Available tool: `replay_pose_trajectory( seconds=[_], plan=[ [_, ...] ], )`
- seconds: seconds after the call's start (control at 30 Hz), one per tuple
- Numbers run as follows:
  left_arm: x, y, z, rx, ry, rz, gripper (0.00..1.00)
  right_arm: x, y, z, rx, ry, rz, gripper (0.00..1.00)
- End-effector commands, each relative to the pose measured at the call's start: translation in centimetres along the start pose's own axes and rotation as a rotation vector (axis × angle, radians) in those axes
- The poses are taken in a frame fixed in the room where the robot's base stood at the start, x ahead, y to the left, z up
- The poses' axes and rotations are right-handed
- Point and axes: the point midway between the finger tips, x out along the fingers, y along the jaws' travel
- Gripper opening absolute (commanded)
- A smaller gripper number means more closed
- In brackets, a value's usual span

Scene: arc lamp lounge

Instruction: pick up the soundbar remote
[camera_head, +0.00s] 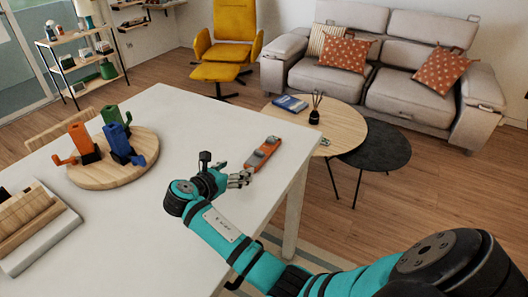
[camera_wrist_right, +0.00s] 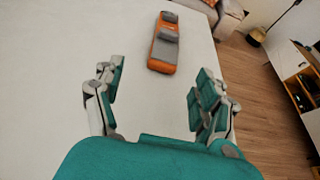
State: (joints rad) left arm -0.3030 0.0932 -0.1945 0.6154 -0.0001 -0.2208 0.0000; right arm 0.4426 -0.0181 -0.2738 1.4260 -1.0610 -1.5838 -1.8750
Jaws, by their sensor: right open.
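An oblong orange-and-grey object (camera_head: 263,153), which I take to be the soundbar remote, lies on the white table near its right edge. No marking on it is readable. In the right wrist view the object (camera_wrist_right: 163,48) lies beyond the fingertips, with raised grey parts on top of its orange body. My right gripper (camera_head: 243,178) is just short of it on the near left side, apart from it. In the wrist view the right gripper (camera_wrist_right: 157,85) has its fingers spread, with only bare tabletop between them. My left gripper is not in view.
The white table (camera_head: 170,210) is clear around the object. A round wooden board (camera_head: 92,176) with orange, green and blue pieces stands at left, near a slatted wooden item (camera_head: 25,225). Beyond the right edge are a round coffee table (camera_head: 345,120) and a dark one (camera_head: 380,150).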

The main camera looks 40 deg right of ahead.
Motion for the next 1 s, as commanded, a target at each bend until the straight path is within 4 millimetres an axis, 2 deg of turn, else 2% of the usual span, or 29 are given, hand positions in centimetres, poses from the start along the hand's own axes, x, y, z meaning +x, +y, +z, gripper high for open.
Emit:
replay_pose_trajectory(
  seconds=[0.1,0.3,0.47,0.6,0.87,1.0],
  plan=[
    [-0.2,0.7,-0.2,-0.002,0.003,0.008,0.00,1.3,0.0,0.1,-0.001,0.000,0.000,0.73],
    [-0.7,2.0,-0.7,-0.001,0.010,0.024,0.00,2.6,-0.3,0.5,-0.001,-0.001,-0.001,0.73],
    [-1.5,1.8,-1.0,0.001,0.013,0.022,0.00,4.9,-0.9,1.4,-0.001,0.000,-0.002,0.73],
    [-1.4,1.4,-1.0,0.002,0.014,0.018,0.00,6.5,-0.8,1.1,-0.003,0.001,-0.001,0.73],
    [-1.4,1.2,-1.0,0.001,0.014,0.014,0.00,6.9,-0.8,1.0,-0.001,0.002,0.002,0.73],
    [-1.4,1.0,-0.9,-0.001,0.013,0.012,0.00,6.8,-0.8,1.0,-0.001,0.001,0.002,0.57]
  ],
)
